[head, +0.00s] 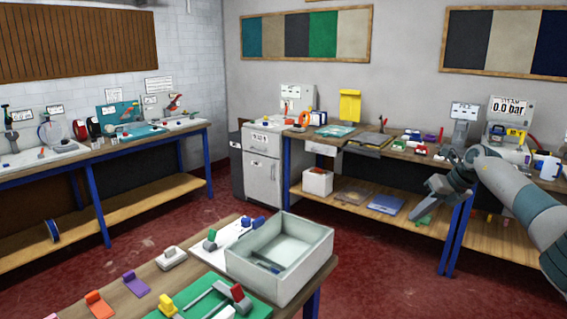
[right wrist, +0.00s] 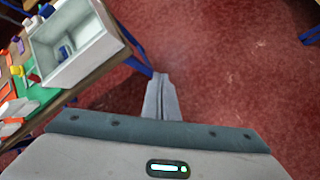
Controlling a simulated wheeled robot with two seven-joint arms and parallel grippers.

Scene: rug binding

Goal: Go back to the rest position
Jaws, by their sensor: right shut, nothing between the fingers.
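My right arm reaches in from the right in the head view. Its gripper (head: 424,208) hangs in the air in front of the right workbench, fingers pointing down and left. The fingers are closed together and hold nothing; they also show shut in the right wrist view (right wrist: 162,98), over bare red floor. My left gripper is not in either view.
A near table (head: 150,291) holds a grey open bin (head: 280,285), a green mat (head: 262,309) and coloured clips. A workbench (head: 375,151) with tools stands behind my right gripper. Another bench (head: 150,190) is on the left. Red floor (head: 370,270) between them is clear.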

